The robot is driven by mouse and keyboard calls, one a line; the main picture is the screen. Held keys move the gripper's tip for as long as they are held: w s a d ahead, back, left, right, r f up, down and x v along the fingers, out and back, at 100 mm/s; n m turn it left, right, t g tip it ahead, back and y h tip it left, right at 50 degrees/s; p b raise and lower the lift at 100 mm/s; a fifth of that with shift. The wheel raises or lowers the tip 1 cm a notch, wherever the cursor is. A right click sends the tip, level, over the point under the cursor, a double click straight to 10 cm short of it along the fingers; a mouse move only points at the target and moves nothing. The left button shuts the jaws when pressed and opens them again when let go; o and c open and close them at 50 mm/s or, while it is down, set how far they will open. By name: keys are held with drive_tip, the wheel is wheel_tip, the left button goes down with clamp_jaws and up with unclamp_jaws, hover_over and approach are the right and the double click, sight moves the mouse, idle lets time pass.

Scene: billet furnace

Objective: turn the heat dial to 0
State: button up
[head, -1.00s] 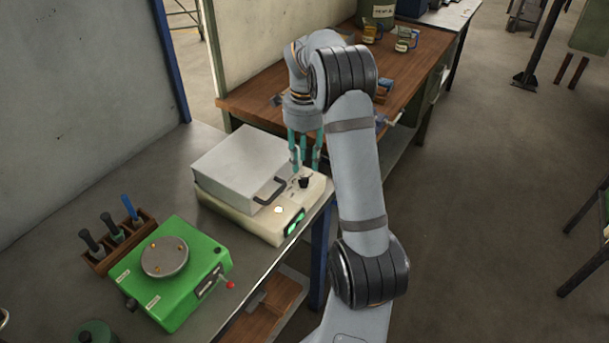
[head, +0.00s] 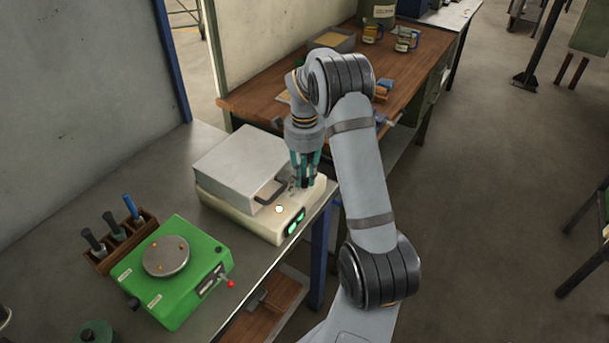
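The billet furnace is a cream box (head: 255,222) with a grey lid (head: 238,165) and a dark lid handle (head: 270,192), on the grey bench. The lid is down. The black heat dial (head: 305,183) is on the furnace top at the right, mostly hidden by my gripper. My gripper (head: 304,182) points down over the dial, with its teal fingers on either side of it. I cannot tell whether the fingers touch the dial or are closed on it. A green lit display (head: 295,223) is on the furnace front. The dial's setting is not readable.
A green device (head: 172,272) with a round metal plate and a red-tipped lever stands at the front left. A wooden rack (head: 122,240) holds several tools beside it. A wooden bench (head: 400,75) with mugs lies behind my arm.

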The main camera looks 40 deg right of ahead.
clamp_jaws()
idle(0.4)
drive_tip(key=n+b, duration=0.1)
drive_tip(key=n, duration=0.2)
drive_tip(key=shift+b, duration=0.4)
drive_tip(key=shift+d+n+b, duration=0.15)
drive_tip(key=shift+n+b, duration=0.3)
drive_tip(key=shift+n, duration=2.05)
drive_tip(key=shift+o, duration=1.4)
unclamp_jaws()
drive_tip(key=shift+o, duration=0.5)
